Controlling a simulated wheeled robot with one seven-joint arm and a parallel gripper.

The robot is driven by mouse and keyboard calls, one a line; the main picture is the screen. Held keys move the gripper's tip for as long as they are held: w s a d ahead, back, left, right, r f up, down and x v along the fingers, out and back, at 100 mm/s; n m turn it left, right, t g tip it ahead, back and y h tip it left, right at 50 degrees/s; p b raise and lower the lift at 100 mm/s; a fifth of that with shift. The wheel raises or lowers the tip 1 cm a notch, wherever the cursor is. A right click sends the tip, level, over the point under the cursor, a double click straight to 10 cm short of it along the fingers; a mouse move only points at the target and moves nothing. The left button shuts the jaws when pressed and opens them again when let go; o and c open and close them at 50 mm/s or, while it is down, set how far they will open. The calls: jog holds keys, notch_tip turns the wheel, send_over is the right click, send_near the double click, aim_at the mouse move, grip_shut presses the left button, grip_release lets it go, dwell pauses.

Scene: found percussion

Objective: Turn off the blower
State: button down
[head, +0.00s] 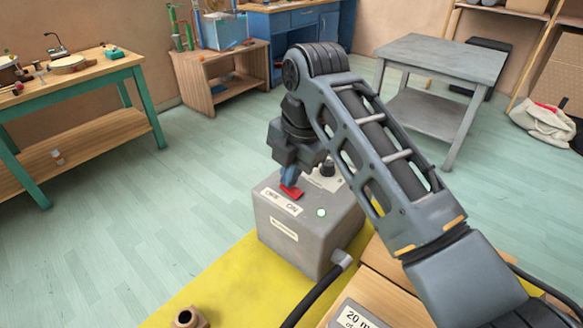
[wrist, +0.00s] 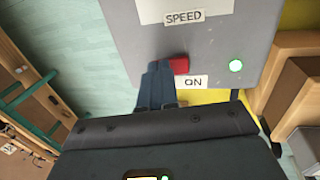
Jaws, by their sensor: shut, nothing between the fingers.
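The blower is a grey box (head: 290,245) on a yellow mat in the head view; its top also shows in the wrist view (wrist: 215,50). A red rocker switch (head: 293,192) sits on top, with OFF and ON labels in front of it. In the wrist view the ON end of the switch (wrist: 181,65) shows beside the fingers. A small lamp (head: 321,212) glows pale green; it is lit in the wrist view too (wrist: 236,66). My gripper (head: 288,180) is shut and empty, its tips at the OFF end, seemingly touching. The fingers (wrist: 160,72) hide that end and the OFF label.
A black knob (head: 327,167) stands behind the switch by the SPEED label (wrist: 184,17). A black hose (head: 320,290) leaves the box's front right. Wooden boxes (head: 385,275) stand close on the right. A wooden nut-like piece (head: 185,317) lies on the yellow mat (head: 215,285).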

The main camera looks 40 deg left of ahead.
jog(key=shift+f, duration=0.1)
jog(key=shift+a+f, duration=0.15)
jog(key=shift+f, duration=0.05)
jog(key=shift+s+d+p, duration=0.1)
jog(key=shift+d+p, duration=0.5)
jog(key=shift+d, duration=0.25)
